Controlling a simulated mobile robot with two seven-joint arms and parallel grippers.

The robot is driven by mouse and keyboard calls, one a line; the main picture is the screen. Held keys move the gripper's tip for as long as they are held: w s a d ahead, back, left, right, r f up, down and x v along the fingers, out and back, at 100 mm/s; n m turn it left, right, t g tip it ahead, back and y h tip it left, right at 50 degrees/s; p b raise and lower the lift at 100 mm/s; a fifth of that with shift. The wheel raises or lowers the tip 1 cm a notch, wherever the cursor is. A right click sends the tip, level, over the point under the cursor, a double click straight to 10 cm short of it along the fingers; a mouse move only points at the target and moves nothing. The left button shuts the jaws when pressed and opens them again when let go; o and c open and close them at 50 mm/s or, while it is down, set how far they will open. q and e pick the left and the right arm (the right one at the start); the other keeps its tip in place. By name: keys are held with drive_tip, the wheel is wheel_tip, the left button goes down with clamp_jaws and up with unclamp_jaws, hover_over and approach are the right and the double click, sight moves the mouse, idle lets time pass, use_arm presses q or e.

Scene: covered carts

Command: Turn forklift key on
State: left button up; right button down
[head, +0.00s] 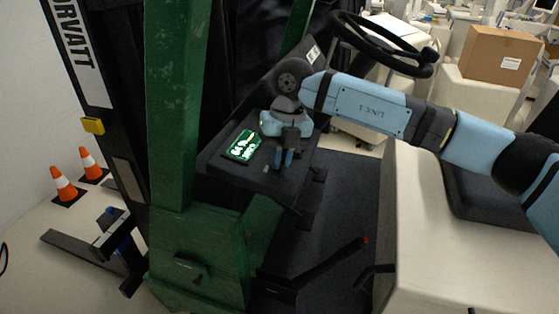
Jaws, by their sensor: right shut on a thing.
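My right gripper (283,162) points down at the panel just right of the display. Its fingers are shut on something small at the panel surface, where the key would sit. The key itself is hidden by the fingers, so I cannot tell its angle. My left gripper is not in view.
The black steering wheel (382,44) is above and behind my right arm. A green mast post (176,100) stands left of the panel. A lever with a red tip (364,240) is below. A pale seat base (440,240) is at right. Orange cones (62,184) stand on the left floor.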

drive_tip(key=shift+r, duration=0.1)
idle(0.4)
drive_tip(key=c, duration=1.2)
unclamp_jaws()
drive_tip(key=shift+c, duration=0.2)
drive_tip(key=shift+w+d+r, duration=0.1)
drive_tip(key=shift+r, duration=0.25)
drive_tip(key=b+v, duration=0.2)
drive_tip(key=v, duration=1.1)
